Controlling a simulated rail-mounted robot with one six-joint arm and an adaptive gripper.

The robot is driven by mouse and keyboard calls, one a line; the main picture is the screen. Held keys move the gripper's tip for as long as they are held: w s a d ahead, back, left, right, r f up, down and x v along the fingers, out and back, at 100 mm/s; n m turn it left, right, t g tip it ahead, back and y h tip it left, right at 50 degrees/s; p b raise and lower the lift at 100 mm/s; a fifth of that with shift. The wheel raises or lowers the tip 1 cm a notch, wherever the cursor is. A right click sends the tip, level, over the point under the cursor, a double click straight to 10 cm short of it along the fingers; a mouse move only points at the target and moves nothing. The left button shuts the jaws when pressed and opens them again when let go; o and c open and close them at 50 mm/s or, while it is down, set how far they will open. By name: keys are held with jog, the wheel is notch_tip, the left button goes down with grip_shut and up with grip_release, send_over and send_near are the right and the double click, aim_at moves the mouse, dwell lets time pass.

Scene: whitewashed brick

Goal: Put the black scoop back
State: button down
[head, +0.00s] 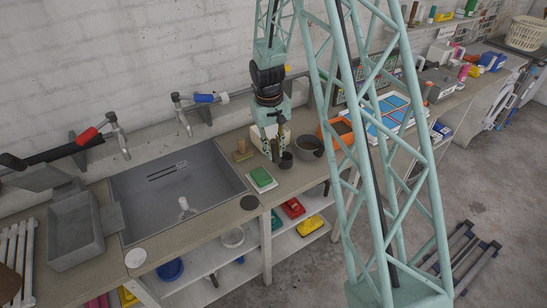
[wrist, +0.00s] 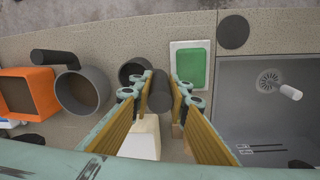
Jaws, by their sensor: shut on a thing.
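My gripper (head: 272,145) is over the counter right of the sink, and its fingers (wrist: 160,92) are shut on the dark handle of the black scoop (wrist: 160,93). In the head view the scoop's handle stands roughly upright between the fingers, partly hidden by them. Its small dark cup (head: 286,160) shows just right of the fingertips, and at left of the fingers in the wrist view. I cannot tell whether the cup touches the counter.
A grey pot (head: 308,147) and an orange box (head: 336,129) stand close right of the scoop. A green sponge on a white dish (head: 261,179) and a wooden block (head: 242,151) lie left. The sink (head: 175,195) is further left. A white block (wrist: 140,138) is beside the fingers.

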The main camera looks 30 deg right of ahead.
aim_at(274, 157)
jog(key=shift+w, duration=0.35)
jog(key=shift+s+f, duration=0.1)
jog(key=shift+f, duration=1.65)
jog(key=shift+f, duration=0.15)
jog(key=c, duration=2.5)
grip_release()
jog(key=shift+r+p, duration=0.2)
jog(key=shift+p, duration=0.1)
jog(key=shift+a+r+b, duration=0.1)
jog(key=shift+a+r, duration=0.05)
jog(key=shift+r, duration=1.7)
jog(key=shift+a+r+b, duration=0.15)
jog(key=shift+r, duration=1.7)
jog(key=shift+a+r+b, duration=0.1)
jog(key=shift+a+r, duration=0.05)
jog(key=shift+r, duration=1.7)
jog(key=shift+s+r, duration=0.1)
jog(key=shift+r, duration=0.25)
jog(key=shift+r, duration=0.1)
